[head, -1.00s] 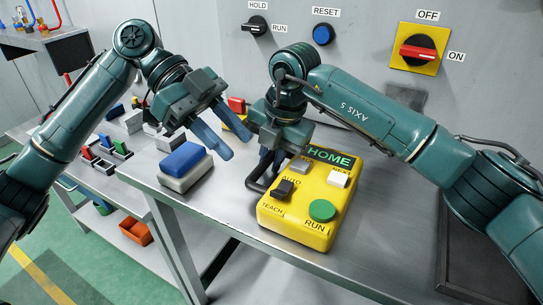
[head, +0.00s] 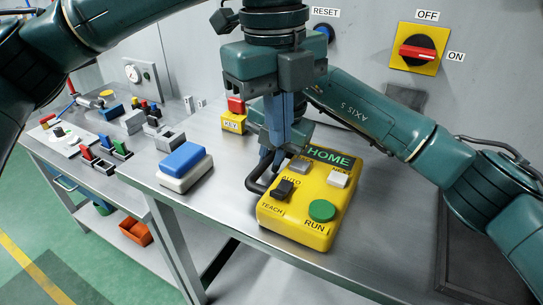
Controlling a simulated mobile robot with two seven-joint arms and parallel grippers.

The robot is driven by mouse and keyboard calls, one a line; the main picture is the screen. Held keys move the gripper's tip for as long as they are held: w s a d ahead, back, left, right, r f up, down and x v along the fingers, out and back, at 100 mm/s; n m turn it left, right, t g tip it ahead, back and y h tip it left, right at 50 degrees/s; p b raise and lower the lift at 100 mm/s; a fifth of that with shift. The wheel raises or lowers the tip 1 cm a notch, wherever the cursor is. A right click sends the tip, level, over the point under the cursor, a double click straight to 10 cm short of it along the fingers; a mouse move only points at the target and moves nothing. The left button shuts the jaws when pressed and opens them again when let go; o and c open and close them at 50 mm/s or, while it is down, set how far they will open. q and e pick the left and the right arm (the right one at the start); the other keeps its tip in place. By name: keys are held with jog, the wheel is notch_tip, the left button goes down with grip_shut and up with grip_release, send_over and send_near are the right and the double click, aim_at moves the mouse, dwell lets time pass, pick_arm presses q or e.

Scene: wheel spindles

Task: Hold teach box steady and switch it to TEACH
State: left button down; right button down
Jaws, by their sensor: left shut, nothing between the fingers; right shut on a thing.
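The yellow teach box (head: 283,222) lies on the metal table, marked HOME, AUTO, TEACH and RUN. Its black switch (head: 283,188) sits between the AUTO and TEACH labels; I cannot tell which label it points to. A dark handle (head: 254,182) sticks out at the box's left side. My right gripper (head: 268,163) is shut on the handle, partly hidden behind my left gripper. My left gripper (head: 276,143) is shut and empty, its blue fingers pointing down above and behind the switch, apart from it.
A blue and white block (head: 184,165) stands left of the box. A yellow KEY box with a red top (head: 234,118) is behind it. A red OFF/ON switch (head: 418,52) is on the wall. A dark tray (head: 470,250) lies at right.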

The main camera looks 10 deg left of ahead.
aim_at(278, 192)
pick_arm(q)
jog(key=shift+y, duration=0.4)
jog(key=shift+s+f, duration=0.2)
jog(key=shift+f, duration=3.25)
jog(key=shift+f, duration=1)
jog(key=shift+r, duration=0.1)
jog(key=shift+d+r, duration=0.1)
jog(key=shift+r, duration=3.35)
pick_arm(e)
jog(key=c, duration=1.3)
grip_release()
